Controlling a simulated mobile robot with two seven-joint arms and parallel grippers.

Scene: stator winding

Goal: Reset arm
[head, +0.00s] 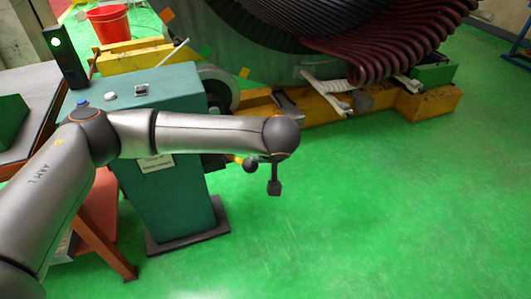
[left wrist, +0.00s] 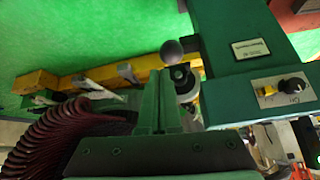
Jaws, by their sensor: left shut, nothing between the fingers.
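My left arm crosses the head view from the lower left, over the green control pedestal (head: 165,200). Its wrist ends just right of the pedestal. My left gripper (head: 274,189) hangs below the wrist, shut and empty, with green floor behind it. In the left wrist view the two fingers (left wrist: 160,80) are together with nothing between them. A dark ball knob (left wrist: 172,52) appears just beyond the fingertips; whether they touch cannot be told. The knob also shows beside the pedestal in the head view (head: 251,165), partly behind my arm. My right gripper is not in view.
The stator with dark red coils (head: 390,45) stands at the back on a yellow beam (head: 430,103). A red bucket (head: 109,24) is at the back left. An orange-legged table (head: 105,235) stands left of the pedestal. The green floor (head: 400,210) at right is clear.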

